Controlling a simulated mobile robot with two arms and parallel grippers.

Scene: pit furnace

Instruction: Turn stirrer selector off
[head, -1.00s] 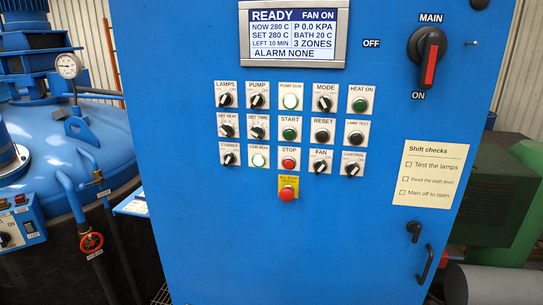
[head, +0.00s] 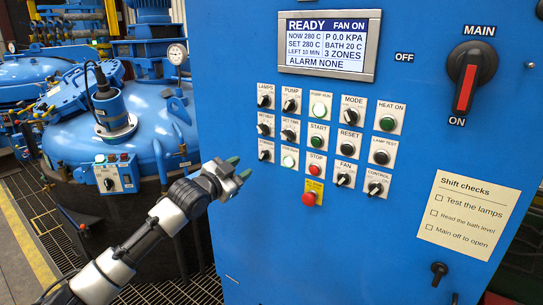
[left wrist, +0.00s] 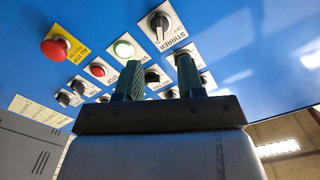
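The stirrer selector (head: 264,155) is a black knob on a white plate, at the left end of the lower row on the blue panel. In the left wrist view the stirrer selector (left wrist: 159,22) is at the top middle, with its label readable; I cannot tell its setting surely. The lit stirrer run lamp (head: 289,161) is just right of it. My left gripper (head: 240,168) is in front of the panel, left of and slightly below the selector. In the left wrist view its fingers (left wrist: 158,80) are apart with nothing between them. My right gripper is out of view.
The red all-stop button (head: 308,199) and the red stop button (head: 315,170) are close by. Other knobs and buttons fill the rows above. A display (head: 328,46) reads READY. The main switch (head: 472,78) is at the upper right. Blue vessels stand at left.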

